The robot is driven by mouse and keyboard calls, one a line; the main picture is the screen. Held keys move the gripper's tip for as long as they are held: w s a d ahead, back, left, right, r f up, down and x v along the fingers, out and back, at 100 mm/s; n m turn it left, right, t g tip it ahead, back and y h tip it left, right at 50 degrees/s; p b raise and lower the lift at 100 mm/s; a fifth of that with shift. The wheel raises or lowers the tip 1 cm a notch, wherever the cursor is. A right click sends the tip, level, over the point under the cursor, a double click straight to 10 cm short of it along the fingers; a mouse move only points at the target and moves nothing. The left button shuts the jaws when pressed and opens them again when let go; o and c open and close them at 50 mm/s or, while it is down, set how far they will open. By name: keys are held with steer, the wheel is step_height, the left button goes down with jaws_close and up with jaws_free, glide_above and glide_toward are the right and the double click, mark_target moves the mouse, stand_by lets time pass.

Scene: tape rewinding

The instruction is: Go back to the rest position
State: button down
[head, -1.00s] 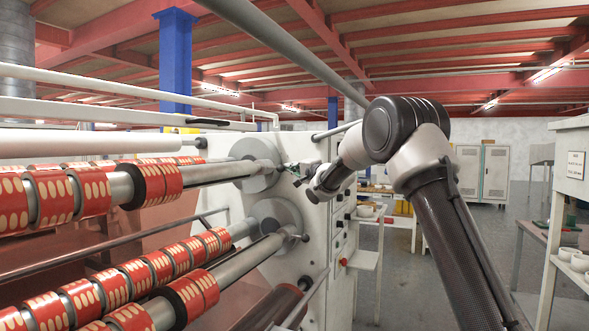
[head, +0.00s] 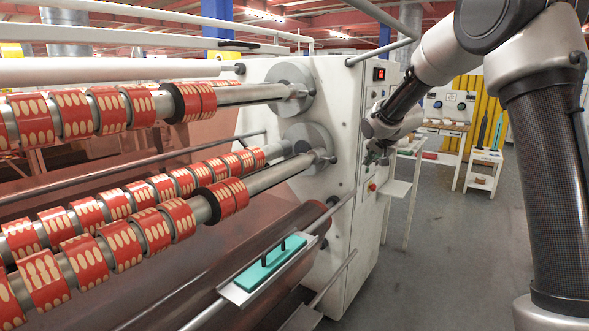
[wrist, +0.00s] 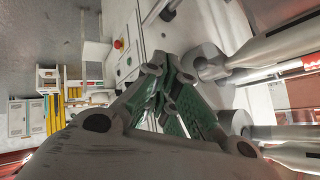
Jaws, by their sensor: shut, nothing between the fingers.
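My gripper (head: 385,157) is small in the head view, at the end of my arm, in front of the white machine's control side. The wrist view shows its fingers (wrist: 168,95) close up, with green pads, closed together and holding nothing. The white rewinding machine (head: 345,130) stands in the middle of the head view. Red tape rolls with cream ovals (head: 125,240) sit on its long metal shafts, to the left of my gripper and apart from it.
A red-lit switch (head: 380,74) and a small side shelf (head: 393,187) are on the machine's panel side. Grey floor (head: 440,260) is open at right. A white cart (head: 483,172) stands behind.

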steer(key=s+d+n+g, duration=0.1)
steer(key=s+d+g, duration=0.1)
steer(key=s, duration=1.4)
steer(key=s+d+r+n+g, duration=0.1)
steer(key=s+d, duration=0.3)
steer(key=s, duration=1.3)
steer(key=s+d+r+n+g+h, duration=0.1)
steer(key=s+d, duration=0.3)
steer(key=s, duration=1.2)
steer(key=shift+s+r+n+g, duration=0.15)
steer(key=shift+s+n+g, duration=0.2)
steer(key=shift+n+g, duration=0.4)
steer(key=shift+d, duration=0.1)
